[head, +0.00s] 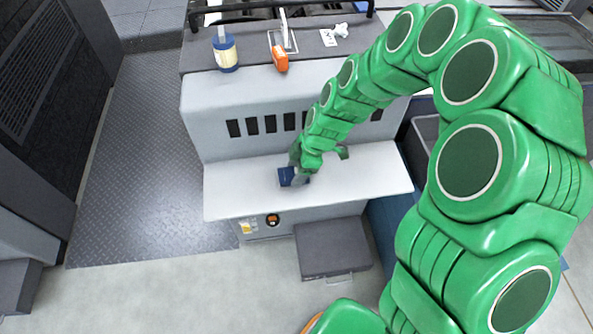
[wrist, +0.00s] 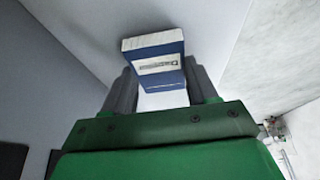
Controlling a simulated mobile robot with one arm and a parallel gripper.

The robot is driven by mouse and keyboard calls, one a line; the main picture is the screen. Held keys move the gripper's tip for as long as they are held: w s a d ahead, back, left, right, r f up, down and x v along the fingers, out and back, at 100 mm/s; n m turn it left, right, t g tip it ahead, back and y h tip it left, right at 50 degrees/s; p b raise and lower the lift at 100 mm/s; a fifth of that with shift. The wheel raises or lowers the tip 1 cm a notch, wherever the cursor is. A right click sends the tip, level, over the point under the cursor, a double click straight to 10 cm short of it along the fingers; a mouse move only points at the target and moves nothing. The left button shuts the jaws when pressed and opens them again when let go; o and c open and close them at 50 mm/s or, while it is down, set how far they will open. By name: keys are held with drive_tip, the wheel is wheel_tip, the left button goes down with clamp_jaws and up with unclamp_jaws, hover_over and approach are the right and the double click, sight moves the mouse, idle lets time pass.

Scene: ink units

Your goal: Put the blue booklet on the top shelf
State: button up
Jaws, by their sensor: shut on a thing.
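The blue booklet (head: 287,177) is small and dark blue in the head view, at the end of my green arm, over the white ledge of the grey machine. In the wrist view the booklet (wrist: 155,62) has a white label and pale page edges. It sits between the two grey fingers of my gripper (wrist: 162,88), which is shut on it. My gripper (head: 297,170) is partly hidden by the arm in the head view. I cannot tell whether the booklet touches the ledge. Which surface is the top shelf is unclear.
The machine's upper surface (head: 262,82) holds a blue and cream bottle (head: 225,52), an orange-handled tool (head: 280,58) and a small white item (head: 341,30). The white ledge (head: 235,195) is mostly bare. A grey step (head: 330,250) stands below it. Metal floor plate (head: 150,140) lies clear at left.

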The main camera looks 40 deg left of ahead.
drive_tip(key=shift+f, duration=0.4)
drive_tip(key=o, duration=1.1)
drive_tip(key=shift+f, duration=0.1)
drive_tip(key=shift+c, duration=0.2)
drive_tip(key=v, duration=1.2)
drive_tip(key=shift+s+r, duration=0.1)
drive_tip(key=shift+r, duration=0.1)
